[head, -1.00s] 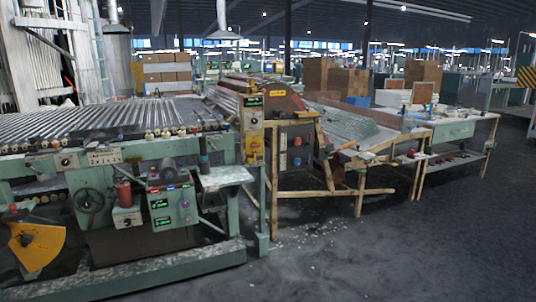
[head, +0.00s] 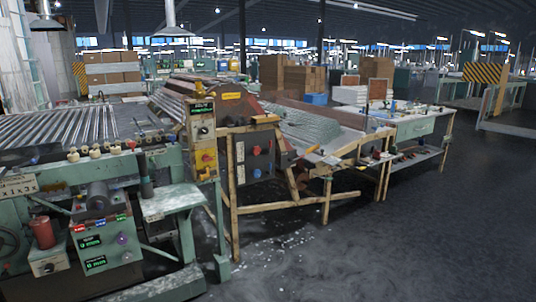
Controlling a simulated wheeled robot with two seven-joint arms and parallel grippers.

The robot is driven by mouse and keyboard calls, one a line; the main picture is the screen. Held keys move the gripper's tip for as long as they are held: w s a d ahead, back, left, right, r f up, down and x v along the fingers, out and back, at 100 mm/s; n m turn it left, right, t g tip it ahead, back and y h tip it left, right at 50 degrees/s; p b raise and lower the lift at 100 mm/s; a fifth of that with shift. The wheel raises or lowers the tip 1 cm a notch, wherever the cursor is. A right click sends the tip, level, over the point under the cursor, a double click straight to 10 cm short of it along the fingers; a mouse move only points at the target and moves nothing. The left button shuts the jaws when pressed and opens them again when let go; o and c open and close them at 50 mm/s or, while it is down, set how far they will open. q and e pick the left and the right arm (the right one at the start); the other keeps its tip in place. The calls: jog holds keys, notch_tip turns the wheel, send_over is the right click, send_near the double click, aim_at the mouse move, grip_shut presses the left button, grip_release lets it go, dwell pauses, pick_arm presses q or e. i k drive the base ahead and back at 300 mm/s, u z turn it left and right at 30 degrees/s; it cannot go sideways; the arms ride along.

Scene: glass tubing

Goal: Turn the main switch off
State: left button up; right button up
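No gripper of mine is in the head view. An upright control box (head: 202,135) stands on a post at the near corner of the green machine. It has a small green display on top, a pale section with knobs, and a yellow section with a red knob (head: 207,157), which looks like a main switch. Its on or off position is too small to tell. To its right, a dark panel (head: 262,152) on a wooden frame carries a red knob and blue sockets. No label naming the main switch can be read.
The green roller machine (head: 60,170) fills the left, with a lower control panel (head: 105,245) and a small side shelf (head: 170,202) sticking out. A sloped wooden-framed table (head: 345,150) and a green workbench (head: 418,128) stand to the right. The dark floor (head: 400,240) at front right is clear.

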aim_at(205, 159)
jog(key=z, duration=0.2)
jog(key=i, duration=1.25)
jog(key=u, duration=0.25)
